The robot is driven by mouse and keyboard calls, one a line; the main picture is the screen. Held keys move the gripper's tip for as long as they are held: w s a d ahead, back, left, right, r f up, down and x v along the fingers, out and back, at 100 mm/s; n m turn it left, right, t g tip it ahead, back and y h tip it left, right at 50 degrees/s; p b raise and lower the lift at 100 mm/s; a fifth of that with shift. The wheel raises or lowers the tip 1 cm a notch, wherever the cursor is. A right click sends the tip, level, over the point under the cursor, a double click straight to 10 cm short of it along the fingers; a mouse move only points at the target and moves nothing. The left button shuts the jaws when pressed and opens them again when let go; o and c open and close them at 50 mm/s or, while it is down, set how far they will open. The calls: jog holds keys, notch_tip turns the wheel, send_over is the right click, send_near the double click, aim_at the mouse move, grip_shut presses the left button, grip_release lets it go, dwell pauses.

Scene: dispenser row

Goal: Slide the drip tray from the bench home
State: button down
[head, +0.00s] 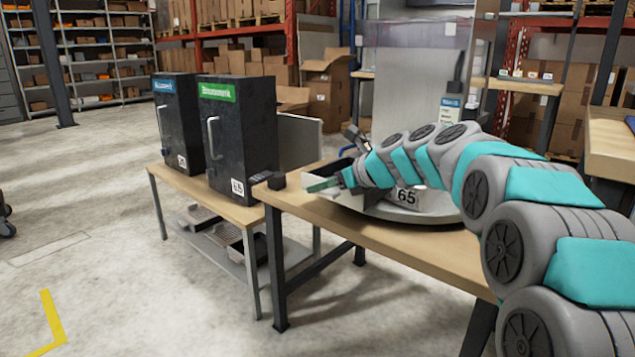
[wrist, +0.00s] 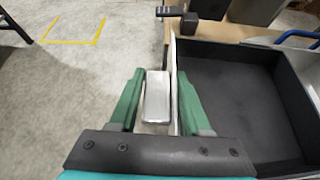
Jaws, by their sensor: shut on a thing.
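The drip tray (wrist: 240,95) is a black open box with a pale front panel and a light grey handle (wrist: 157,100). In the wrist view my gripper (wrist: 158,82) has its green fingers on both sides of that handle, shut on it. In the head view my gripper (head: 322,186) is at the pale front panel (head: 312,179), over the right bench's near left part; my arm hides much of the tray. Two black dispensers, one with a blue label (head: 176,122) and one with a green label (head: 238,140), stand upright on the left, lower bench.
A round grey platter (head: 425,216) lies on the right bench (head: 400,243), with a piece marked 65 (head: 406,197) on it, partly behind my arm. Grated trays (head: 222,237) lie on the left bench's lower shelf. A small black block (head: 276,181) sits at the right bench's left corner.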

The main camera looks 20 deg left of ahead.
jog(key=shift+w+d+f+p, duration=0.1)
jog(key=shift+w+d+p, duration=0.2)
jog(key=shift+w+p, duration=0.35)
jog(key=shift+w+d+r+p, duration=0.1)
jog(key=shift+w+d+p, duration=0.35)
jog(key=shift+w, duration=0.4)
jog(key=shift+w+d+f+p, duration=0.1)
jog(key=shift+w+d+p, duration=0.1)
jog(key=shift+w+p, duration=0.5)
jog(key=shift+w, duration=0.1)
jog(key=shift+f+p, duration=0.3)
jog(key=shift+w+d, duration=0.1)
jog(key=shift+w, duration=0.05)
jog(key=shift+w+d+r+p, duration=0.1)
jog(key=shift+w+d+p, duration=0.25)
jog(key=shift+w+p, duration=0.55)
jog(key=shift+w+d+p, duration=0.35)
jog(key=shift+w+p, duration=0.3)
jog(key=shift+p, duration=0.4)
jog(key=shift+w+d+p, duration=0.4)
jog(key=shift+w+p, duration=0.45)
jog(key=shift+p, duration=0.05)
jog(key=shift+c, duration=1.4)
grip_release()
jog(key=shift+f, duration=0.2)
jog(key=shift+d, duration=0.1)
